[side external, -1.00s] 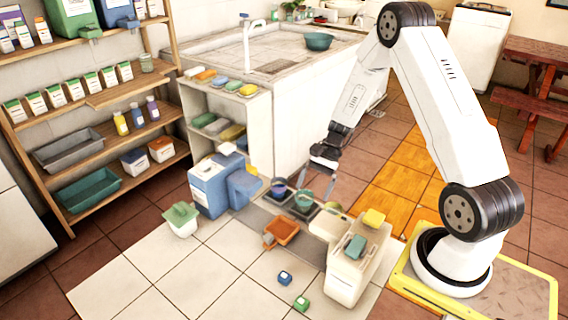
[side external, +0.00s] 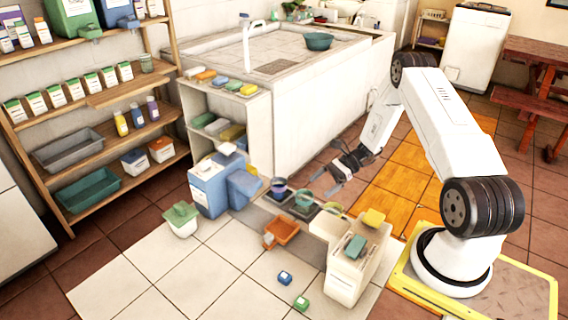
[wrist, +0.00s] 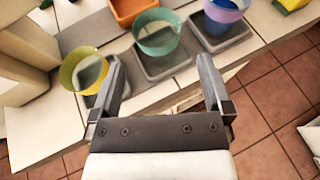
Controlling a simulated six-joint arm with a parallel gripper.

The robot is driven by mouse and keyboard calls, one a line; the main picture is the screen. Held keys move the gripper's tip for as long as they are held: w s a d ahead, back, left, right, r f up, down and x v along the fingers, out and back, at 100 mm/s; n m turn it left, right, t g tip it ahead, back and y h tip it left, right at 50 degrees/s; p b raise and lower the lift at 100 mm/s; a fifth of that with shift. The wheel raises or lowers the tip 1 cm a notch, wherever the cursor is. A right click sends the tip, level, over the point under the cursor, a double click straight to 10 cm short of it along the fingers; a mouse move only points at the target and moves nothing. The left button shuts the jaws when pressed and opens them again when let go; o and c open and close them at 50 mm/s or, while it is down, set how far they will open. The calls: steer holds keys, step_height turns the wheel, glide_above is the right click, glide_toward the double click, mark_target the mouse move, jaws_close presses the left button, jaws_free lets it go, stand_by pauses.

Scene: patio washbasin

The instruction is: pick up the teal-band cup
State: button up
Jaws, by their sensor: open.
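The teal-band cup (wrist: 155,48) stands upright on a grey square pad in the wrist view, beyond my fingertips and roughly centred between them. It also shows in the side view (side external: 304,198). My gripper (wrist: 159,62) is open, with nothing between its fingers. In the side view my gripper (side external: 322,184) is just right of the teal-band cup, apart from it, with its fingers pointing left and down.
A purple-blue cup (wrist: 222,14) stands on a pad to the right, and a yellow cup (wrist: 84,74) to the left near my left finger. An orange tray (side external: 282,232) lies in front. A white block (side external: 343,275) carries yellow and teal items. Tiled floor is open at the front left.

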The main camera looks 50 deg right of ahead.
mark_target(305, 198)
steer(key=shift+x, duration=3.65)
steer(key=shift+s, duration=0.15)
steer(key=c, duration=1.1)
steer(key=shift+r, duration=0.15)
steer(key=shift+r, duration=4.9)
